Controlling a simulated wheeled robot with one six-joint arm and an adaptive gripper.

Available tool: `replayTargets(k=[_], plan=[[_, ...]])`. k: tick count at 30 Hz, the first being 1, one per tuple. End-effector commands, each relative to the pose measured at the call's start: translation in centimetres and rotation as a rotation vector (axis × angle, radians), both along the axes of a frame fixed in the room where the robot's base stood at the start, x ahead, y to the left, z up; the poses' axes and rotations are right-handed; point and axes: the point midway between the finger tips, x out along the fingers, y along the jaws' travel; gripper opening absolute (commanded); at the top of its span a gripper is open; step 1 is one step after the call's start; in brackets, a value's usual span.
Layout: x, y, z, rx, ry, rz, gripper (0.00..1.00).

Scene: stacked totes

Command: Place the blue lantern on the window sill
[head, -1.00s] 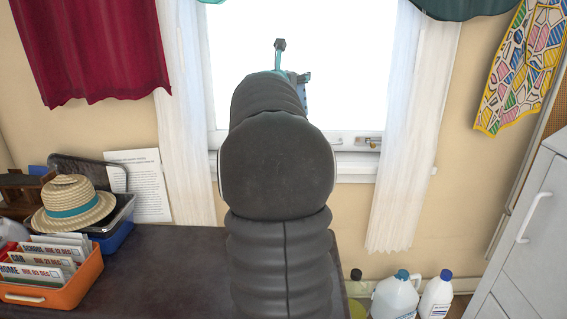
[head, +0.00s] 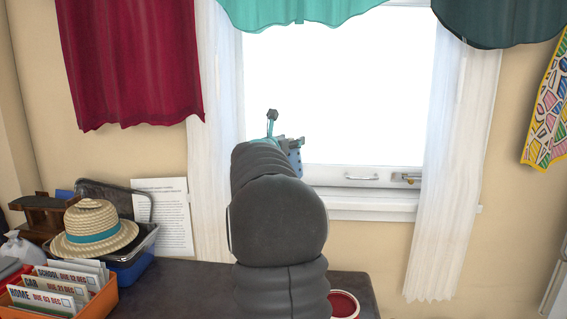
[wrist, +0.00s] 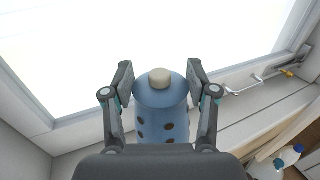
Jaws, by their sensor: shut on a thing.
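The blue lantern (wrist: 163,108) is a blue cylinder with dark round holes and a beige cap. In the wrist view it is upright between the two fingers of my gripper (wrist: 160,80), which are shut on it. In the head view only a sliver of the lantern (head: 295,160) shows past my arm, in front of the window. The white window sill (head: 385,207) runs below the window, partly hidden by my arm; it also shows in the wrist view (wrist: 262,118). Whether the lantern's base touches the sill is hidden.
White curtains (head: 450,170) hang at both sides of the window. A dark table (head: 190,285) holds a straw hat (head: 95,225), an orange file box (head: 60,305) and a red round container (head: 343,304). Window handles (head: 361,178) stick out above the sill. Bottles (wrist: 289,155) stand low at right.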

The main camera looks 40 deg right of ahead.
Motion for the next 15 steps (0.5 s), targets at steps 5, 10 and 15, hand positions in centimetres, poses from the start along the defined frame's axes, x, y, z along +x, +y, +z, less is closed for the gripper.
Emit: replayTargets(k=[5, 10, 15], plan=[[2.1, 1.1, -1.3, -0.001, -0.001, 0.000, 0.00], [2.5, 1.3, -1.9, -0.002, -0.001, -0.002, 0.00], [2.5, 1.3, -3.9, -0.001, 0.002, -0.001, 0.00]])
